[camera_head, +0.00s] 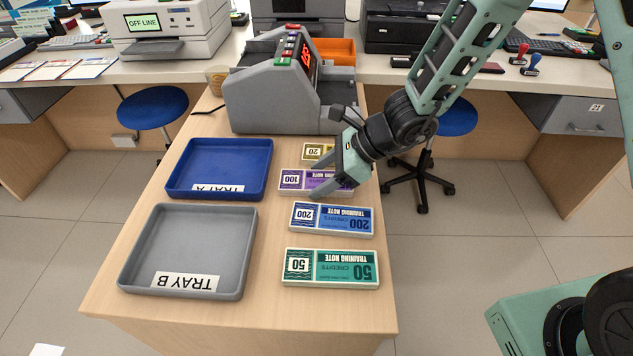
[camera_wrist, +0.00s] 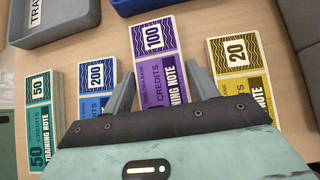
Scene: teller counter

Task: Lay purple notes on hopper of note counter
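The purple 100 notes (camera_head: 292,180) lie as a bundle on the counter, right of the blue tray and between the yellow 20 notes and the blue 200 notes. My gripper (camera_head: 313,182) is open just above them. In the wrist view, the purple notes (camera_wrist: 155,42) run between my two spread fingers (camera_wrist: 157,90), and part of the bundle is hidden by the gripper body. Nothing is held. The grey note counter (camera_head: 268,98) stands at the far end of the counter, with red digits lit on its panel. I cannot make out its hopper clearly.
The blue 200 notes (camera_head: 331,219), green 50 notes (camera_head: 331,267) and yellow 20 notes (camera_head: 316,151) lie in the same row. Blue tray A (camera_head: 176,184) and grey tray B (camera_head: 131,253) are empty at left. An orange bin (camera_head: 335,50) sits behind the note counter.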

